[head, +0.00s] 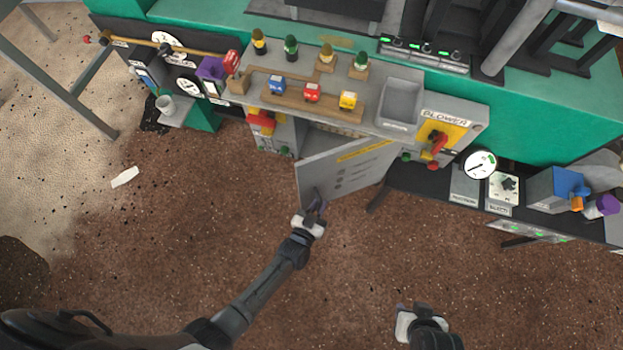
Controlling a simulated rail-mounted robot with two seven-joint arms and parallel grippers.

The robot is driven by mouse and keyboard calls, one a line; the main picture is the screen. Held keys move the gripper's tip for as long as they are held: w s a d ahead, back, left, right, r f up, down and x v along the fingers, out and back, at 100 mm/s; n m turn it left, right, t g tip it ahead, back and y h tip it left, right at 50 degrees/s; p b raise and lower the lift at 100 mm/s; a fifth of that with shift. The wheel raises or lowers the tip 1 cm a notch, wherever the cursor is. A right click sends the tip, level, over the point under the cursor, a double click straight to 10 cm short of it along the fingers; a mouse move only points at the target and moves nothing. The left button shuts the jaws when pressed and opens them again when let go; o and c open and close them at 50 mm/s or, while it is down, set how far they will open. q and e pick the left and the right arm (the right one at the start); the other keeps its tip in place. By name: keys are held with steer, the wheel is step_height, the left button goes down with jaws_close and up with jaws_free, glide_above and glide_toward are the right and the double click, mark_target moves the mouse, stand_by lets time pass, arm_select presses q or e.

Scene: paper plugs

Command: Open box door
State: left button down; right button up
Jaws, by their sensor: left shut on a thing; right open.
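The grey box door (352,176) has a yellow strip and small dark marks on its face. It hangs below the grey console and stands swung out at an angle, with a gap into the box on its left side. My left gripper (313,208) is at the door's lower left edge, shut on a dark handle there; the fingers partly hide the handle. My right gripper (413,312) is open and empty, low in the view, well away from the door.
The console top (300,85) carries toy cars (312,92), several small capped figures and a grey tray (400,103). A yellow panel with a red switch (438,140) is at its right. A side bench with gauges (480,164) stands further right. The brown floor in front is clear.

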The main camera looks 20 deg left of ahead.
arm_select(q)
steer(key=shift+s+d+p, duration=0.15)
steer(key=shift+s+d, duration=0.45)
steer(key=shift+d, duration=0.3)
steer(key=shift+s+d+p, duration=0.15)
steer(key=shift+s+d, duration=0.45)
steer(key=shift+d, duration=0.25)
steer(key=shift+f, duration=0.1)
steer(key=c, duration=1.1)
jaws_free()
steer(key=shift+w, duration=0.1)
steer(key=shift+c, duration=0.2)
steer(key=s+a+p, duration=0.2)
steer(key=s+p, duration=0.1)
steer(key=s, duration=1)
steer(key=shift+s, duration=0.4)
steer(key=shift+c, duration=0.2)
